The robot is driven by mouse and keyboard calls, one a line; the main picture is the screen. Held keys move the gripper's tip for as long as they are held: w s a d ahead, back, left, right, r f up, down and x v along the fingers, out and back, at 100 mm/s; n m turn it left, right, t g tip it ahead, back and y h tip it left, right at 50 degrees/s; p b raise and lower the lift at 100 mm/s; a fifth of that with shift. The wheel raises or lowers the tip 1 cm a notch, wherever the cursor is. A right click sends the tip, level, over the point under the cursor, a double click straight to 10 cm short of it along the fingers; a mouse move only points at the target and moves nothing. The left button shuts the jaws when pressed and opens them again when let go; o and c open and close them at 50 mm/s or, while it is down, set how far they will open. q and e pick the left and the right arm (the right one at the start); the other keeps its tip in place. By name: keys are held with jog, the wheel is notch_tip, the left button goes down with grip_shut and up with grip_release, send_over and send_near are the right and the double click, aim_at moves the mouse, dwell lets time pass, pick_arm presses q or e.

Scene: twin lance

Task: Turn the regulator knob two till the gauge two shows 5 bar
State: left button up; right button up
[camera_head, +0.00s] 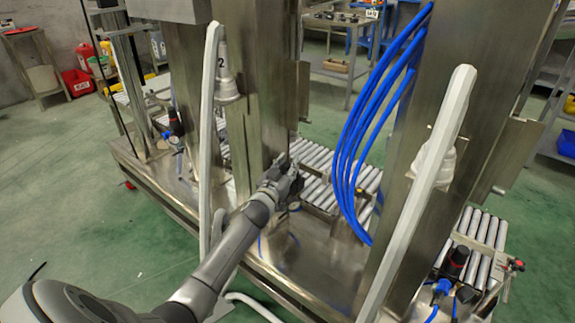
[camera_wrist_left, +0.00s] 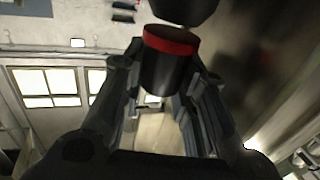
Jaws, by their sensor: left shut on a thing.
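My left gripper (camera_head: 283,178) reaches in beside the middle metal column, low over the machine's base. In the left wrist view, the left gripper (camera_wrist_left: 160,72) is shut on a black regulator knob (camera_wrist_left: 166,78) with a red ring (camera_wrist_left: 171,40). The fingers lie on both sides of the knob. In the head view the gripper hides this knob. A small round gauge (camera_head: 294,206) shows just below the gripper, too small to read. My right gripper is not in view.
Other black regulators with red rings stand at the left (camera_head: 175,122) and front right (camera_head: 455,262). Blue hoses (camera_head: 365,130) hang to the right of the gripper. White upright bars (camera_head: 208,130) stand either side. A roller conveyor (camera_head: 320,165) runs behind.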

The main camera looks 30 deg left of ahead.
pick_arm(q)
jog(key=o, duration=0.8)
jog(key=v, duration=1.2)
jog(key=shift+d, duration=0.1)
